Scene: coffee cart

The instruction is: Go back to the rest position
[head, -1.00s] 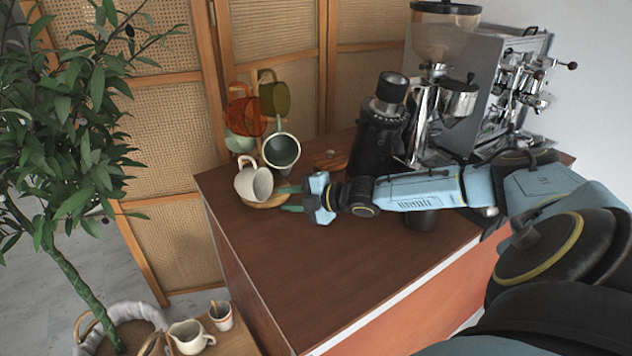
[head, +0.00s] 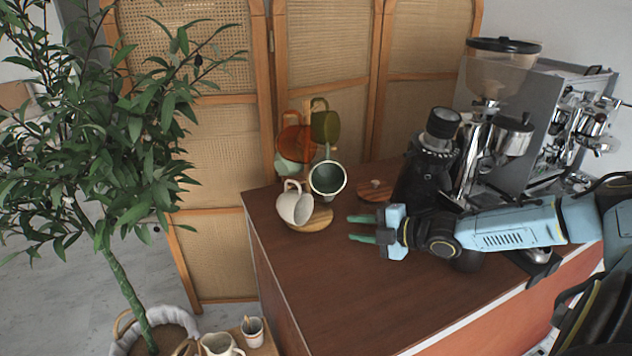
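My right gripper (head: 362,228) reaches in from the right above the brown cart top (head: 330,285). Its two green fingers are apart with nothing between them. They point left toward the mug tree and stand clear of it. The mug tree's round wooden base (head: 318,221) carries a white mug (head: 294,206), a dark green mug (head: 328,180), an orange mug (head: 293,141) and an olive mug (head: 325,124). The white mug hangs low and tilted on the left side. My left gripper is not in view.
A black grinder (head: 425,165) stands behind my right arm, beside the espresso machine (head: 555,125). A wooden lid (head: 375,190) lies behind the gripper. A potted plant (head: 115,150) and a low stand with a cream pitcher (head: 220,345) are at the left. The cart's front area is clear.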

